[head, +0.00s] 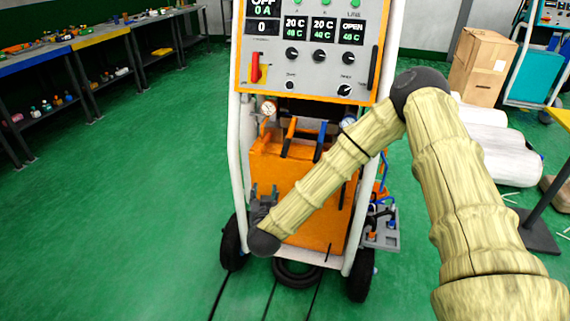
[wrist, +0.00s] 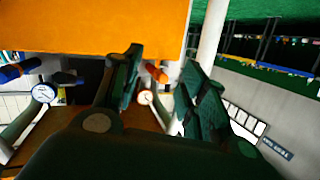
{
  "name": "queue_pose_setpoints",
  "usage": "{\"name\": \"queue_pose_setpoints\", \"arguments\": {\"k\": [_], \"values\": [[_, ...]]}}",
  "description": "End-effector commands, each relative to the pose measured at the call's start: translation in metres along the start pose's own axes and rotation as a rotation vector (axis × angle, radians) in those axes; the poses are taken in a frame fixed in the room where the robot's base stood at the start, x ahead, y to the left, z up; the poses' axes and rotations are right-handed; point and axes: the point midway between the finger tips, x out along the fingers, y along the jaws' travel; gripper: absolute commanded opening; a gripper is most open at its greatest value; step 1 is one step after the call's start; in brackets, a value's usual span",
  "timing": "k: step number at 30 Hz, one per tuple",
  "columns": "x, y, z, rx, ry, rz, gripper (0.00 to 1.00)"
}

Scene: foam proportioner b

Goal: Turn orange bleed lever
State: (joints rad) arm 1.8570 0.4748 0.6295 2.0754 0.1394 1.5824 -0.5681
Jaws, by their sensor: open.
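In the wrist view, a small orange-red handle (wrist: 156,72), which looks like the orange bleed lever, shows between my fingers, beside a round white gauge (wrist: 145,97). I cannot tell its depth; no contact is visible. My gripper (wrist: 161,62) is open, with nothing held. In the head view, my gripper (head: 264,190) points up in front of the lower left of the orange cabinet (head: 312,210). The left gauge (head: 268,107) is above it.
An orange bar (head: 289,134) and a blue bar (head: 319,140) stand above the cabinet. The white left frame tube (head: 235,150) is close to my gripper. A control panel (head: 312,55) is above. Open green floor (head: 130,200) lies to the left.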

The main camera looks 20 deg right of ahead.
Motion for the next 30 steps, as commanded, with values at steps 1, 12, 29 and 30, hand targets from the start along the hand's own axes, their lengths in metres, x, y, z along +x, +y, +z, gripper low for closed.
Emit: {"name": "queue_pose_setpoints", "arguments": {"k": [1, 12, 29, 30], "values": [[0.015, 0.007, -0.005, 0.015, 0.051, 0.039, 0.42], [0.049, 0.038, -0.072, 0.057, 0.239, 0.221, 0.42], [0.114, 0.054, -0.090, 0.059, 0.244, 0.227, 0.42], [0.119, 0.056, -0.091, 0.058, 0.244, 0.228, 0.42]]}}
